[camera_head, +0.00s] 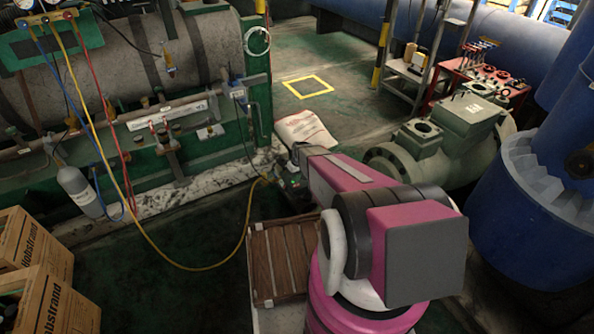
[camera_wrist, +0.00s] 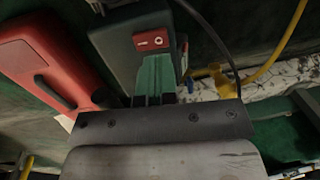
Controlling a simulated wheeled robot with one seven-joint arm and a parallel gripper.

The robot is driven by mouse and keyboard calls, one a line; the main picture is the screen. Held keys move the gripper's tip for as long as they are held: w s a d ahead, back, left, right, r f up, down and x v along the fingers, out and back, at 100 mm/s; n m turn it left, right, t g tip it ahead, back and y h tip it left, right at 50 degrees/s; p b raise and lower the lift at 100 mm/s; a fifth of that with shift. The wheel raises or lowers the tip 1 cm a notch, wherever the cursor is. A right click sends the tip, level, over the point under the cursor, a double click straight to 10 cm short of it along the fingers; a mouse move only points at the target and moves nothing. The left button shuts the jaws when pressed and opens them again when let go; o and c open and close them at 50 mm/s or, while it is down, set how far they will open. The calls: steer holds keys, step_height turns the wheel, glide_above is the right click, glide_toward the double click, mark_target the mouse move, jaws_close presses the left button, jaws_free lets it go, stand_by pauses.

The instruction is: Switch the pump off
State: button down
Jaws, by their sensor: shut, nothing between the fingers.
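The pump is a dark grey-green box (camera_wrist: 118,48) in the wrist view, with a red part (camera_wrist: 45,65) beside it on the left. A red rocker switch (camera_wrist: 151,41) with a white dash and a circle sits on its near face; I cannot tell which side is pressed in. My gripper (camera_wrist: 155,67) is shut and empty, its green fingers close together just below the switch in the picture. I cannot tell whether they touch the pump. In the head view, the pump (camera_head: 291,184) shows only partly behind my pink arm.
A yellow hose (camera_head: 247,222) runs from the gauge manifold (camera_head: 45,38) to the pump; its yellow fitting (camera_wrist: 222,84) is right of the fingers. A black cable (camera_wrist: 222,40) passes nearby. A white bag (camera_head: 305,130) lies behind.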

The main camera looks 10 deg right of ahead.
mark_target(297, 185)
steer(key=shift+a+f, duration=0.15)
steer(key=shift+f, duration=0.85)
steer(key=shift+a+f, duration=0.15)
steer(key=shift+f, duration=0.8)
steer(key=shift+s+f+h, duration=0.1)
steer(key=shift+f+h, duration=0.2)
steer(key=shift+w+d+r, duration=0.1)
steer(key=shift+w+d, duration=0.2)
steer(key=shift+d, duration=0.5)
steer(key=shift+r, duration=0.15)
step_height(297, 185, up, 14)
steer(key=shift+d, duration=0.15)
